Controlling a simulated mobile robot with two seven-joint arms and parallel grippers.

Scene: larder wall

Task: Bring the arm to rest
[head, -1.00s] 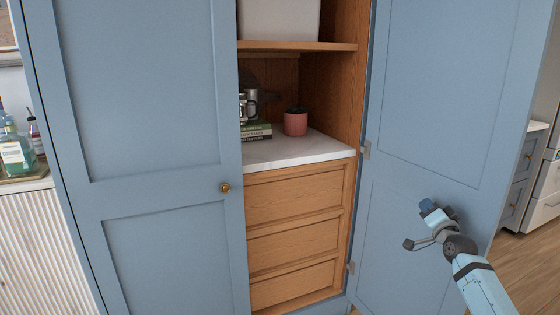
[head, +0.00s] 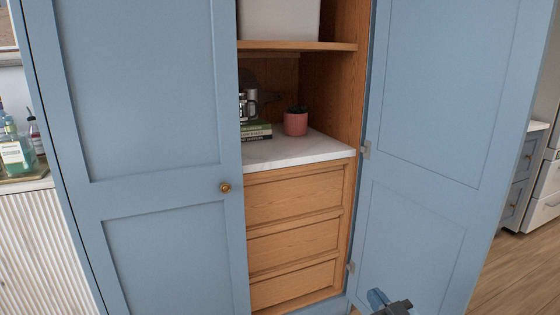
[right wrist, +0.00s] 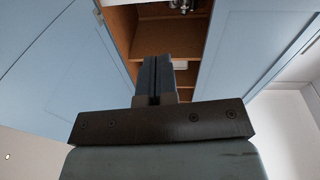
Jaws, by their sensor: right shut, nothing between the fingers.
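My right gripper (head: 378,299) shows at the bottom edge of the head view, in front of the lower part of the open right door; most of its arm is out of view. In the right wrist view the gripper (right wrist: 157,62) is shut, its two fingers side by side with nothing between them. It points toward the open larder, apart from it as far as I can tell. My left gripper is not in view.
The larder's left door (head: 150,150) is shut and its right door (head: 440,120) stands open. Inside are a marble counter (head: 290,153), a pink pot (head: 295,124), books (head: 256,131) and wooden drawers (head: 295,200). Bottles (head: 14,155) stand at far left. Wooden floor (head: 520,275) is clear at right.

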